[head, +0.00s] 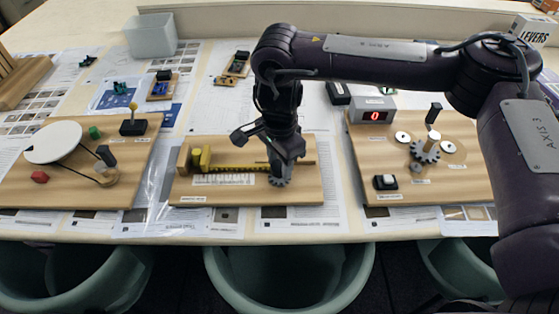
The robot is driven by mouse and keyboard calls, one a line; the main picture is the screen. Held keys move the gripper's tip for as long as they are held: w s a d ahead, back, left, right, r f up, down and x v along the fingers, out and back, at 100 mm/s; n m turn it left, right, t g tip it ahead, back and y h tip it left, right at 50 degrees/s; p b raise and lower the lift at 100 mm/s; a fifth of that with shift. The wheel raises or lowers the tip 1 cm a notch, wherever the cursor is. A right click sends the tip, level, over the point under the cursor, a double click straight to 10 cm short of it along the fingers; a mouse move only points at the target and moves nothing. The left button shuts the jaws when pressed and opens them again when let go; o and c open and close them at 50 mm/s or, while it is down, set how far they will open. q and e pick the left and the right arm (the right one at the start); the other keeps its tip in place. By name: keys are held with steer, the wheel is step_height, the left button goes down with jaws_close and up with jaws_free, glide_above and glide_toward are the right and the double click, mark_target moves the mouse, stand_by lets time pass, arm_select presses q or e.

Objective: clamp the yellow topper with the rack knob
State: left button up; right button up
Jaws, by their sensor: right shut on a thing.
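The rack board (240,198) is a wooden base at the front middle of the table. A yellow toothed rack (240,167) lies along it, with yellow upright pieces (204,157) at its left end, close to a wooden end block (183,158). I cannot tell the yellow topper apart from the rack's own yellow end, nor whether they touch. A grey gear (280,181) stands at the rack's right end. My right gripper (278,160) points down over the gear, shut on what seems to be the rack knob, which its fingers hide. My left gripper is out of view.
A board with a white disc (53,142) stands to the left. A gear board (455,190) with a red-digit display (375,116) stands to the right. A clear bin (151,36) is at the back. Green chairs line the front edge.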

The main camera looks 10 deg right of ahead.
mark_target(280, 165)
steer(key=shift+w+r, duration=0.15)
steer(key=o, duration=1)
step_height(280, 165, up, 8)
steer(key=shift+f, duration=0.15)
